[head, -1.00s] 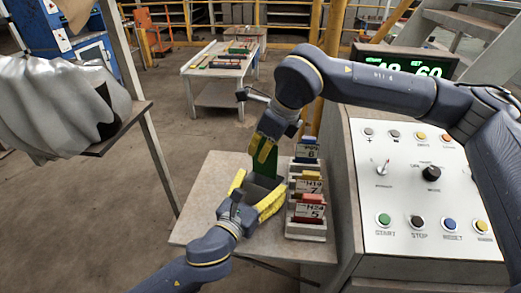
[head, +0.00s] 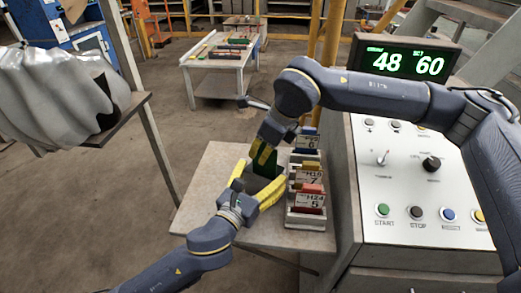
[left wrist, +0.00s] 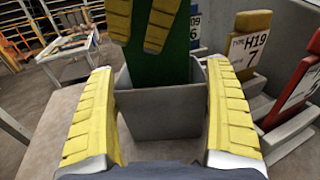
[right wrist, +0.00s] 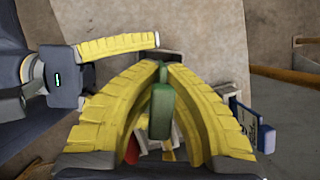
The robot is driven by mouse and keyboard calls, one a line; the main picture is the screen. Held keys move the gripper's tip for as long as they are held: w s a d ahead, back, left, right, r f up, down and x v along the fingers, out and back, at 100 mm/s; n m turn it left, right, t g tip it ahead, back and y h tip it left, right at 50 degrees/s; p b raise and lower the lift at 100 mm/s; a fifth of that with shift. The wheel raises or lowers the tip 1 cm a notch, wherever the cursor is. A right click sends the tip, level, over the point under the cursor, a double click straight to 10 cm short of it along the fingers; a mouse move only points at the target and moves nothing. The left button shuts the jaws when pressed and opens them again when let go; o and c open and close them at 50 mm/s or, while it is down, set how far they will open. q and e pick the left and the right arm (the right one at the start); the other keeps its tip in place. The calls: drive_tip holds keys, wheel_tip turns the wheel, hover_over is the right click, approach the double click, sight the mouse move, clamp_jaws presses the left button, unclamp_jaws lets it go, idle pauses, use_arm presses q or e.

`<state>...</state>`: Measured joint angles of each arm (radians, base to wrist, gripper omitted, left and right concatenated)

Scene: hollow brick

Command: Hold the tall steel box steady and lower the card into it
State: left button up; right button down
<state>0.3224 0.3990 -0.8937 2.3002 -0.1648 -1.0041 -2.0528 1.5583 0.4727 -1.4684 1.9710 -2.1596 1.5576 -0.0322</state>
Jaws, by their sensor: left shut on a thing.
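The tall grey steel box (left wrist: 160,112) stands between the two yellow fingers of my left gripper (left wrist: 160,110), which is shut on it from both sides. In the head view the box (head: 258,186) is mostly hidden by that gripper (head: 259,178). My right gripper (head: 263,154) is above the box, shut on the green card (right wrist: 160,112). In the left wrist view the card (left wrist: 158,62) hangs upright, and its lower end passes behind the box's near wall, seemingly inside the opening. How deep it sits is hidden.
A rack (head: 306,217) of labelled slots with coloured cards stands just right of the box on the small table (head: 205,190). A control console (head: 425,180) with buttons is farther right. A silver-covered object (head: 55,100) sits on a stand at left. The table's left part is clear.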

sight(260, 166)
drive_tip(key=shift+f, duration=2.25)
drive_tip(key=c, duration=1.5)
unclamp_jaws()
drive_tip(key=shift+r, duration=0.1)
use_arm(q)
drive_tip(key=shift+f, duration=0.2)
use_arm(e)
drive_tip(key=shift+r, duration=1.45)
use_arm(q)
drive_tip(key=shift+r, duration=0.15)
use_arm(e)
drive_tip(key=shift+r, duration=4.45)
